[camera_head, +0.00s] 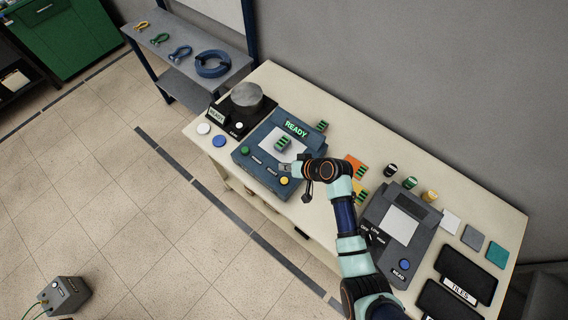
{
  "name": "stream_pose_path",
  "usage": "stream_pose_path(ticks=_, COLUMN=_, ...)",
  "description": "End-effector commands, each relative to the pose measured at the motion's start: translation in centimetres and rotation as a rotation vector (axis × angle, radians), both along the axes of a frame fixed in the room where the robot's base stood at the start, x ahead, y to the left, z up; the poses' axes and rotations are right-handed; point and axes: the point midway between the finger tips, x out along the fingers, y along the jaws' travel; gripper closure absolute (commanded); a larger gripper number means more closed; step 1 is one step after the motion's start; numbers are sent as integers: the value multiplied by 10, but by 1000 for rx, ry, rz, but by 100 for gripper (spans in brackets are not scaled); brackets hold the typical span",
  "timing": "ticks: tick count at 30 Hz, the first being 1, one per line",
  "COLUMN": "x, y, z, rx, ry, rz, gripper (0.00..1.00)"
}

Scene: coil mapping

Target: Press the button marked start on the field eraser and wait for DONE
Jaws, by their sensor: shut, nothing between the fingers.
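Two devices carry READY text, and I cannot read which is the field eraser or which button says start. The blue box (254,171) shows a green READY display (296,129). It has a green button (246,150) at its left and a yellow button (284,181) at its front right, with captions too small to read. A green-striped tile (283,143) lies on its white pad. The smaller black device (222,116) has a grey cylinder on top and a white button (239,125). My gripper (285,168) is shut and empty over the blue box, close to the yellow button; contact is unclear.
The cream bench (322,222) runs diagonally. Orange and yellow striped tiles (354,162) sit right of my wrist. A grey meter (396,250) with a READ button stands beyond my arm. Black trays (469,271) lie at the right end. Blue and white discs lie at the left end.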

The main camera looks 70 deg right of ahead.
Motion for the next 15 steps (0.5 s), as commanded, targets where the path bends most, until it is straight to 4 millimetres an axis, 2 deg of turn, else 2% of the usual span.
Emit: stream_pose_path(ticks=15, x=-3, y=-2, z=-8, rx=7, ry=-2, rz=-9, gripper=100)
